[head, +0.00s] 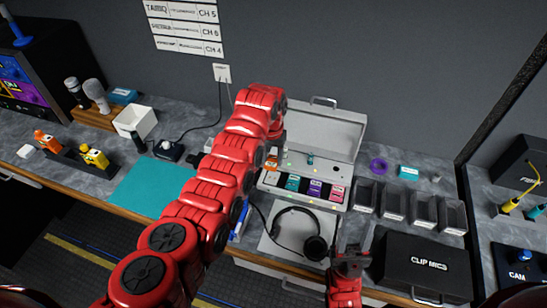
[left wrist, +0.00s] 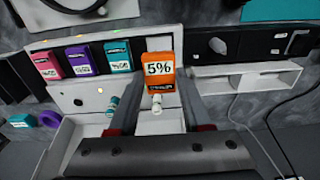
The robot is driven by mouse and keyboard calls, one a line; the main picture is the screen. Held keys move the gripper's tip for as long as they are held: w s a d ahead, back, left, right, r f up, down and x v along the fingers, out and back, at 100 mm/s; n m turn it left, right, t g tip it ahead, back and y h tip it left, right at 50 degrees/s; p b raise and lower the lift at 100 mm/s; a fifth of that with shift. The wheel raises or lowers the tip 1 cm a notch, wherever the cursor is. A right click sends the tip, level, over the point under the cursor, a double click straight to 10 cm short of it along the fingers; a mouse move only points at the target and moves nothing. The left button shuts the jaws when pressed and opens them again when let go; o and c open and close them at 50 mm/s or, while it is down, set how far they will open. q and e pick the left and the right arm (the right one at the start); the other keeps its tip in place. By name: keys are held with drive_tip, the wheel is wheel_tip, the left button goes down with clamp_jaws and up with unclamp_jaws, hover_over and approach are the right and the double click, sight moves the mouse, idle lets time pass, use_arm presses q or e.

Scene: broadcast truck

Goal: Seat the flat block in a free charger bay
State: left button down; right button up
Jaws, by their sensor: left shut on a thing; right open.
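The orange block marked 5% (left wrist: 160,72) is between the fingers of my left gripper (left wrist: 160,108) in the left wrist view. In the head view the orange block (head: 271,163) shows beside my left gripper (head: 272,150), partly hidden by it. It is at the left end of the bay row of the open charger case (head: 318,129). Teal (head: 292,183), purple (head: 315,188) and pink (head: 337,193) blocks stand in the other bays. I cannot tell whether the orange block touches the bay floor. My right gripper (head: 348,262) is open and empty, low in the head view.
A headset (head: 300,235) lies in front of the charger. A black clip mics case (head: 425,268) and dark bins (head: 395,206) are to the right. A teal mat (head: 150,187) and a stand with yellow (head: 95,158) and orange blocks are left. My left arm covers the bench middle.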

use_arm(q)
drive_tip(key=shift+f+b, duration=0.3)
drive_tip(key=b, duration=0.3)
hover_over(272, 178)
drive_tip(key=shift+f, duration=2.65)
drive_tip(key=shift+b, duration=0.7)
drive_tip(key=shift+f+b, duration=0.55)
drive_tip(key=shift+f, duration=0.2)
drive_tip(key=shift+c, duration=1.3)
unclamp_jaws()
drive_tip(key=shift+r, duration=0.15)
drive_tip(key=r+p, duration=0.2)
drive_tip(key=r, duration=0.9)
drive_tip(key=shift+s, duration=0.2)
wheel_tip(272, 178, up, 6)
drive_tip(key=p, duration=0.6)
drive_tip(key=shift+s+r+p, duration=0.15)
drive_tip(key=shift+s+p, duration=0.1)
drive_tip(key=shift+p, duration=0.15)
